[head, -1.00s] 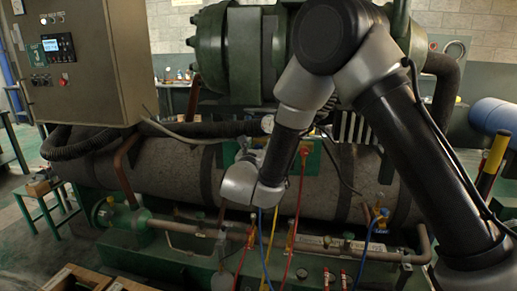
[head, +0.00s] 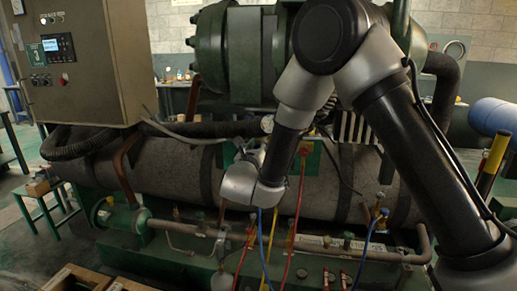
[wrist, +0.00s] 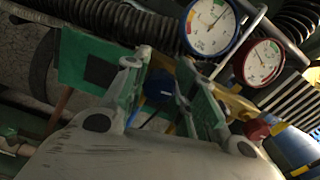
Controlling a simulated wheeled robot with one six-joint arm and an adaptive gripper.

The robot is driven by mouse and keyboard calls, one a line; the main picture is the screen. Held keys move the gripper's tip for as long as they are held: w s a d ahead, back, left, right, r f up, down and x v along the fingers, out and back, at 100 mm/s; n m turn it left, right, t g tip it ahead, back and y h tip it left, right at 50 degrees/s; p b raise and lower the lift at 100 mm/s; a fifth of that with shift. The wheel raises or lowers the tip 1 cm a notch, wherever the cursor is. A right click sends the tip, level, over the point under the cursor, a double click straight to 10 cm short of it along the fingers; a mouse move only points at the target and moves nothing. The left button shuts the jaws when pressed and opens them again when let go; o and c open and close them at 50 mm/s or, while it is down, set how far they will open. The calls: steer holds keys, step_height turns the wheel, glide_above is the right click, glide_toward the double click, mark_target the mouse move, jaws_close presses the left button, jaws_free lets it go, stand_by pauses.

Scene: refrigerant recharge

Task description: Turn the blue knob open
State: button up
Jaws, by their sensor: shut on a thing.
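The blue knob (wrist: 158,87) shows in the wrist view as a dark blue round cap between my gripper's two fingers. My gripper (wrist: 166,72) has green finger pads and is shut on the blue knob. Part of the knob is hidden by the right finger. In the head view my wrist hangs in front of the grey tank and hides the knob. How far the knob is turned cannot be told.
Just beyond the fingers are a blue-rimmed gauge (wrist: 212,27) and a red-rimmed gauge (wrist: 264,63). A red knob (wrist: 258,130) sits right of my gripper. A red hose (head: 295,220) and a blue hose (head: 263,245) hang close below my wrist.

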steer(key=n, duration=0.4)
steer(key=shift+a+n, duration=0.1)
steer(key=shift+n, duration=0.2)
steer(key=n, duration=0.4)
steer(key=shift+n, duration=0.3)
steer(key=n, duration=0.4)
steer(key=shift+a+f, duration=0.1)
steer(key=shift+f+n, duration=0.1)
steer(key=shift+n, duration=2.3)
steer(key=o, duration=1)
steer(key=shift+o, duration=0.2)
